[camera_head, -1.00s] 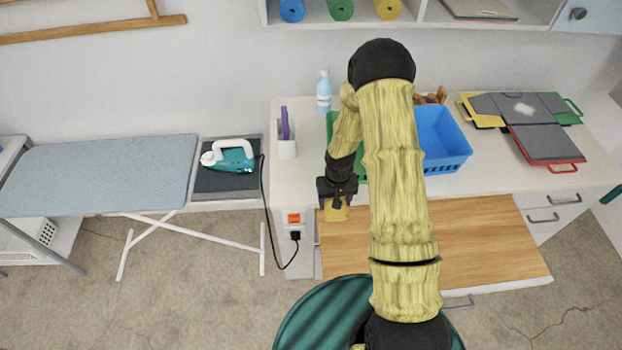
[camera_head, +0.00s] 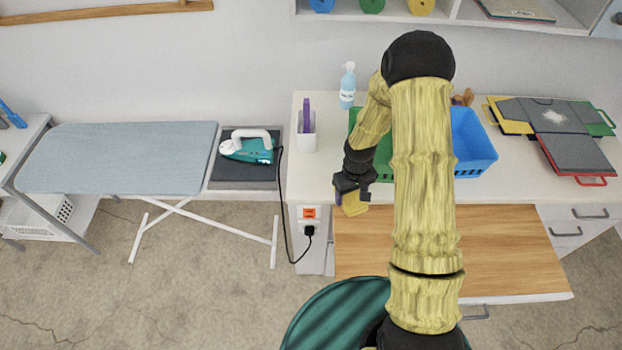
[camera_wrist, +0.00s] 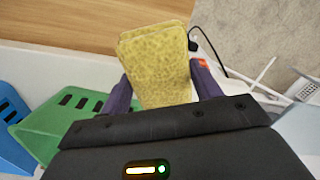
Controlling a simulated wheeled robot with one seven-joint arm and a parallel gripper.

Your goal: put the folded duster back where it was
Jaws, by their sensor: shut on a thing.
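The folded duster (camera_head: 354,203) is a small yellow, textured cloth pad. My gripper (camera_head: 350,190) is shut on it over the front left part of the counter, near the wooden pull-out board (camera_head: 450,245). In the wrist view the duster (camera_wrist: 157,65) stands out between the two dark fingers (camera_wrist: 160,92), its layers showing at the upper edge. Whether it touches the surface below, I cannot tell. My arm hides part of the counter and the baskets.
A green basket (camera_head: 385,168) and a blue basket (camera_head: 472,140) stand behind my arm. A white holder (camera_head: 306,135), a spray bottle (camera_head: 347,88) and an iron (camera_head: 248,147) are to the left. Bare counter (camera_head: 510,180) shows at right.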

